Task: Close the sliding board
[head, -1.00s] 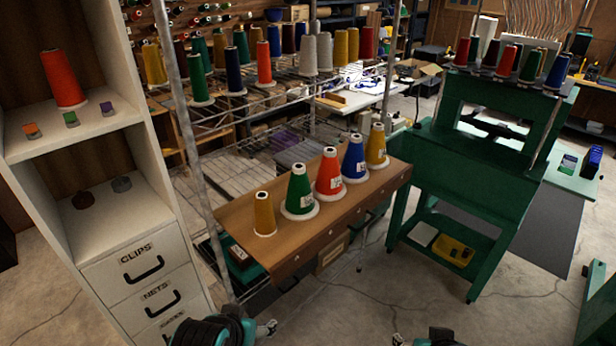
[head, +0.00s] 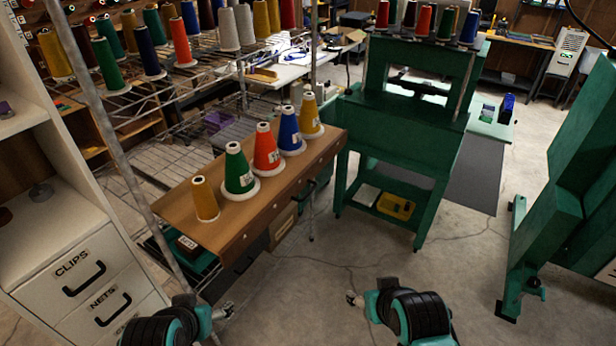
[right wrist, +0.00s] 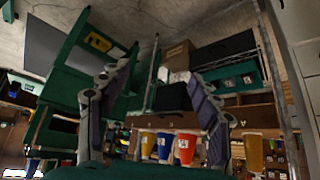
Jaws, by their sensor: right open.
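The wooden sliding board (head: 262,207) sticks out from the wire rack at the left of the head view. Several thread cones stand upright on it: a yellow cone (head: 205,200), a green cone (head: 239,168), a red cone (head: 266,148), a blue cone (head: 290,132) and another yellow cone (head: 310,116). My left gripper (head: 224,311) is low in front of the board's near end, apart from it; its jaws are too small to read. My right gripper (head: 353,300) is over bare floor, right of the board. In the right wrist view its fingers (right wrist: 153,100) are spread and empty, with the scene upside down.
A white drawer cabinet (head: 88,268) stands close on the left. The wire rack (head: 165,133) holds more cones behind the board. A green machine stand (head: 405,130) is right of the board, and another green frame (head: 550,200) stands far right. The floor (head: 330,265) between is clear.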

